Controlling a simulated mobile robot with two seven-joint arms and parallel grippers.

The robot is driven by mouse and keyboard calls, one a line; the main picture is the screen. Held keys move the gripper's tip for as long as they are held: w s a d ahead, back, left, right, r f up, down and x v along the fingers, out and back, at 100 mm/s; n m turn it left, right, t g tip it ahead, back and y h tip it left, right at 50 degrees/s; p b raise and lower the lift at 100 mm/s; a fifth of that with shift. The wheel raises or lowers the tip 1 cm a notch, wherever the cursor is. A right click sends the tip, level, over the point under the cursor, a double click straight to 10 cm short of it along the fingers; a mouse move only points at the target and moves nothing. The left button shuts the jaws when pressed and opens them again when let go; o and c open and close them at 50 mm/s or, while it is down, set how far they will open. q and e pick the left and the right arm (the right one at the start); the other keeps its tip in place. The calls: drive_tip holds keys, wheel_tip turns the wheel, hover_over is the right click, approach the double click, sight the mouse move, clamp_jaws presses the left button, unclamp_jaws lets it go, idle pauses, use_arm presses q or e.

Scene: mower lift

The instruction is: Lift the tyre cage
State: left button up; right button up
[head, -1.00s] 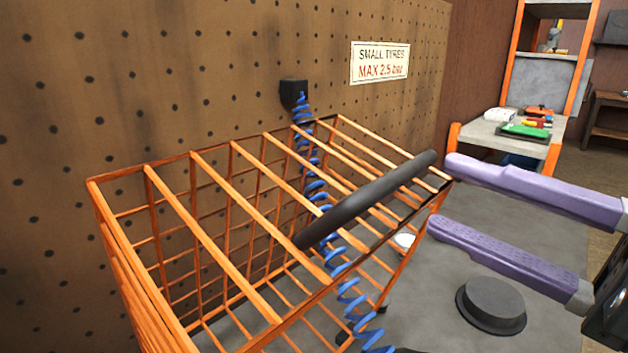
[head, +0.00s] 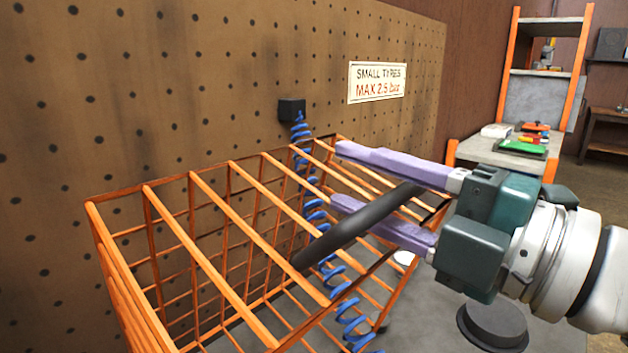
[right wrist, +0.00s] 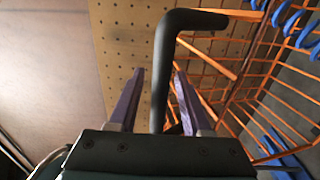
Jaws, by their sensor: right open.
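The orange wire tyre cage (head: 207,234) stands against the pegboard wall, its barred top facing me. A thick black handle bar (head: 340,234) runs across its top; it also shows in the right wrist view (right wrist: 163,75). My right gripper (head: 338,178) is open and comes in from the right over the cage. Its two purple fingers lie on either side of the handle, which stands between them in the right wrist view (right wrist: 157,80). I cannot tell whether either finger touches it. My left gripper is not in view.
A blue coiled hose (head: 310,205) hangs from a black wall box (head: 291,109) and passes through the cage bars. A round dark disc-shaped object (head: 492,325) sits on the grey surface to the right. A workbench (head: 490,152) with small items stands behind.

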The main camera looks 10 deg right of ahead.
drive_tip(key=shift+c, duration=0.2)
clamp_jaws()
idle(1.1)
